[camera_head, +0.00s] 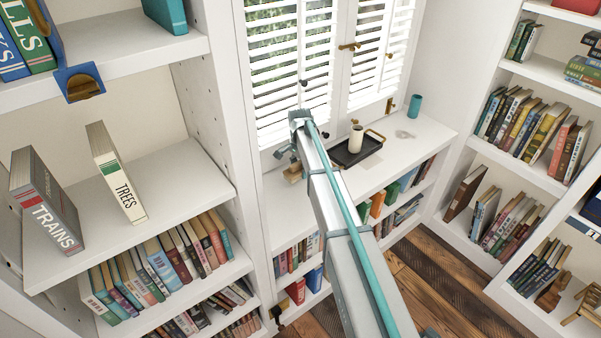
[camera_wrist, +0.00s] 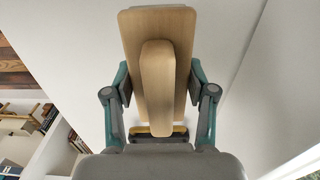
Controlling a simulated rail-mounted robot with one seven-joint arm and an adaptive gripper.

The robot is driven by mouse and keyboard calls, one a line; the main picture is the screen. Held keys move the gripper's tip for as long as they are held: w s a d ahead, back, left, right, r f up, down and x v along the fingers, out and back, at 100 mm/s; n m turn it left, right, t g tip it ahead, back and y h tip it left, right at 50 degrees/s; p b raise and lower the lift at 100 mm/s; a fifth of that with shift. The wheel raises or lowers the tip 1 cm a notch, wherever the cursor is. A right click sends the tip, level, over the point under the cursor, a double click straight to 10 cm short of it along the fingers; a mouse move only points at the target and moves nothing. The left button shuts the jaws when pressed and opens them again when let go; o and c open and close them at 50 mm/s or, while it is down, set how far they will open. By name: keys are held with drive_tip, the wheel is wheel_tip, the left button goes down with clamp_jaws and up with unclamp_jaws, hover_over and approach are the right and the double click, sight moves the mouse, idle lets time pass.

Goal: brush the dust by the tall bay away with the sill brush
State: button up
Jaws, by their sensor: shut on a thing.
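My gripper (camera_head: 291,160) is over the left part of the white window sill (camera_head: 285,210), close to the tall white upright on the left. In the wrist view my gripper (camera_wrist: 159,95) is shut on the sill brush (camera_wrist: 182,60), a pale wooden block with a rounded wooden grip. A little of the brush's wood (camera_head: 292,175) shows under the gripper in the head view. Its bristles are hidden, and I cannot tell whether it touches the sill. A faint grey patch (camera_head: 404,134) lies on the sill at right. A faint beige patch (camera_head: 377,183) lies nearer the middle.
A black tray (camera_head: 345,160) with a white candle (camera_head: 356,138) stands mid-sill, right of my gripper. A teal cup (camera_head: 415,105) stands at the back right. White shutters (camera_head: 290,70) rise behind. Bookshelves flank both sides. The sill's front left is clear.

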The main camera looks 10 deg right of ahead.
drive_tip(key=shift+r+p, duration=1.3)
drive_tip(key=shift+r, duration=1.25)
